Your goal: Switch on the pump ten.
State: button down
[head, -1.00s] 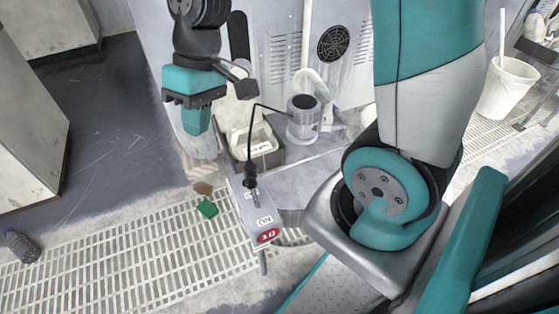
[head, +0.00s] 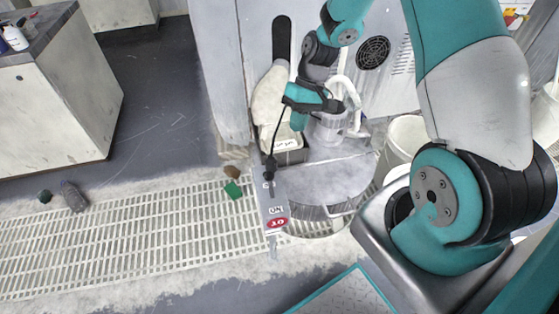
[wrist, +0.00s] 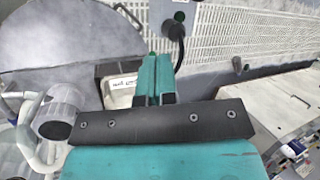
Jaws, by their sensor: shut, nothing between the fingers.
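The pump ten switch box (head: 268,205) is a narrow grey box with a red "10" badge (head: 277,223) and a white "ON" label (head: 276,210) at its near end. A black plug and cable rise from its far end. The switch lever is too small to make out now. My gripper (head: 298,122) is shut and empty, above and beyond the box, over the container by the cabinet. In the wrist view its teal fingers (wrist: 153,70) are together, with the black cable (wrist: 178,45) just beyond them.
A grey cylinder (head: 330,128) stands close to the right of my gripper. A labelled container (head: 288,157) lies below it. The round platen (head: 325,182) is right of the box.

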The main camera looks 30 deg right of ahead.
aim_at(270, 184)
jog(key=shift+s+a+f+b, duration=0.2)
jog(key=shift+s+a+f, duration=0.25)
jog(key=shift+a+f, duration=0.95)
jog(key=shift+s+a+f+b, duration=0.15)
jog(key=shift+s+a+f, duration=0.35)
jog(key=shift+a+f, duration=0.8)
jog(key=shift+s+a+f+b, duration=0.2)
jog(key=shift+s+a+f, duration=0.25)
jog(key=shift+a+f, duration=0.95)
jog(key=shift+d+f, duration=0.15)
jog(key=shift+f, duration=0.05)
